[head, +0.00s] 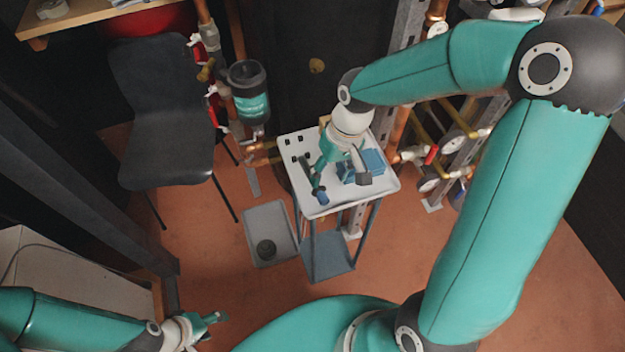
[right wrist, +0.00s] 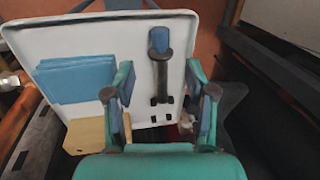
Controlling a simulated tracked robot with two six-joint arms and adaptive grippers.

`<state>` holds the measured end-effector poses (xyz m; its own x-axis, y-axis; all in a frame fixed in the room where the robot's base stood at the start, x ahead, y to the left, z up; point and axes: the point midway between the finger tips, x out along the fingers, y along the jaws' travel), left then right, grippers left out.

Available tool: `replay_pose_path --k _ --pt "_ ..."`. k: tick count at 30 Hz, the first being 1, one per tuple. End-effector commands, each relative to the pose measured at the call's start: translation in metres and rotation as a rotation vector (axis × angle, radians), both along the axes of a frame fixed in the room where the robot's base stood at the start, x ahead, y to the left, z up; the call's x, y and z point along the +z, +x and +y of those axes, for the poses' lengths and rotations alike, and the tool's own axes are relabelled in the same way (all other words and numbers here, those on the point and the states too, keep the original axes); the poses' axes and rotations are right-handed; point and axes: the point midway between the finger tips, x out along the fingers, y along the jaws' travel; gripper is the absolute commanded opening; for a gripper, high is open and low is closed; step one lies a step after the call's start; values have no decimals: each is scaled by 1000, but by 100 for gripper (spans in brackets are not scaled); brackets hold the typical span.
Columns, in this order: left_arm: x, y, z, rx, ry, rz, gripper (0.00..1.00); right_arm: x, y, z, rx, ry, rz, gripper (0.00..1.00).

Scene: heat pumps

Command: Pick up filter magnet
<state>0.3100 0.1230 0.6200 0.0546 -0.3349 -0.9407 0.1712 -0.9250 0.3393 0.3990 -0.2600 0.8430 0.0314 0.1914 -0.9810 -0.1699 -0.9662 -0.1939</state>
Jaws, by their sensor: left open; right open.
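The filter magnet appears to be the dark rod with a blue end (head: 321,197). It lies on the white tray top of a small trolley (head: 325,207). In the right wrist view the rod (right wrist: 160,72) lies lengthwise, blue end farthest from me. My right gripper (head: 338,174) is over the tray, open. In the right wrist view its fingers (right wrist: 162,88) are apart on either side of the rod's line, holding nothing; whether they touch the tray is unclear. My left gripper (head: 212,326) is open and empty, low at the left, far from the tray.
Folded blue cloths (right wrist: 78,78) and small black pieces (right wrist: 161,119) lie on the tray near the rod. A black chair (head: 165,110) is left. A grey crate (head: 270,222) is on the floor.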

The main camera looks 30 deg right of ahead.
Motion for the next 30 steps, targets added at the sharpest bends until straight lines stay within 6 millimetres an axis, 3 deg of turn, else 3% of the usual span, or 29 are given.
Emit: replay_pose_path --k 3,11,19,28,30 --pt "-1 0 0 0 0 0 56 -16 1 3 -2 0 1 56" --pt "0 0 0 0 0 0 56 -31 0 7 1 0 2 56" --pt "0 0 0 0 0 0 56 -67 -1 15 1 0 2 56" --pt "0 0 0 0 0 0 56 -72 0 16 1 1 -1 56" --pt "0 0 0 0 0 0 56 -72 0 16 1 1 -1 46"
